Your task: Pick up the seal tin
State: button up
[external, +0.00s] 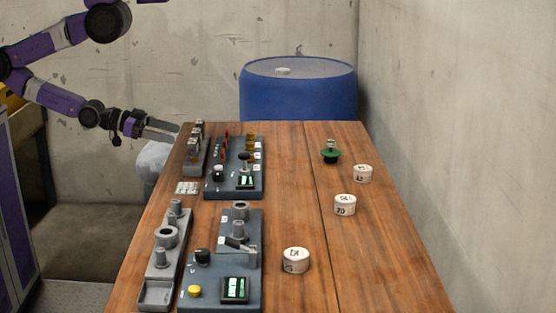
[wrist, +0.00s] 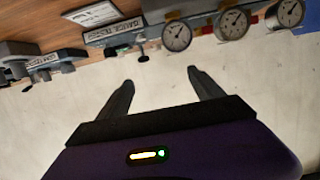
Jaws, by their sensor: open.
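Several round white tins with dark markings stand on the wooden table, right of its centre, in the external view: a front tin (external: 296,260), a middle tin (external: 345,204) marked 70, and a back tin (external: 362,173) that seems marked 42. I cannot tell which is the seal tin. My gripper (external: 174,132) is at the table's far left edge, well apart from the tins. In the wrist view my gripper (wrist: 160,78) is open and empty, with pale floor or wall between its fingers. No tin shows in that view.
Dark device panels (external: 234,167) and a grey fixture rail (external: 165,255) fill the table's left side. A green-based item (external: 330,153) stands near the back tin. Gauges (wrist: 232,24) show close to my gripper. A blue barrel (external: 298,98) stands behind the table; a concrete wall (external: 470,130) is at right.

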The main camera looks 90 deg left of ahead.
aim_at(343, 198)
jog(key=w+d+r+n+h+p, duration=0.2)
jog(key=w+d+n+h+p, duration=0.7)
jog(key=w+d, duration=1.3)
jog(key=w+f+n, duration=0.2)
jog(key=w+n, duration=0.1)
jog(key=w+a+f+n+g+y, duration=0.1)
jog(key=w+f+n, duration=0.1)
jog(key=w+n, duration=0.1)
jog(key=w+f+n+g+y, duration=0.1)
jog(key=w+f+n, duration=0.2)
jog(key=shift+w+a, duration=0.15)
jog(key=shift+w, duration=0.1)
jog(key=w+f+n, duration=0.1)
jog(key=w+n, duration=0.2)
jog(key=n, duration=0.1)
jog(key=w+f+n+b, duration=0.1)
jog(key=w+n, duration=0.3)
jog(key=w+a+f+n+g, duration=0.1)
jog(key=w+n, duration=0.3)
jog(key=shift+y, duration=0.3)
jog(key=shift+b+x, duration=0.9)
jog(key=shift+x, duration=3.05)
jog(key=shift+a+r, duration=0.15)
jog(key=c, duration=1.5)
jog(key=shift+o, duration=0.2)
jog(key=shift+r, duration=0.1)
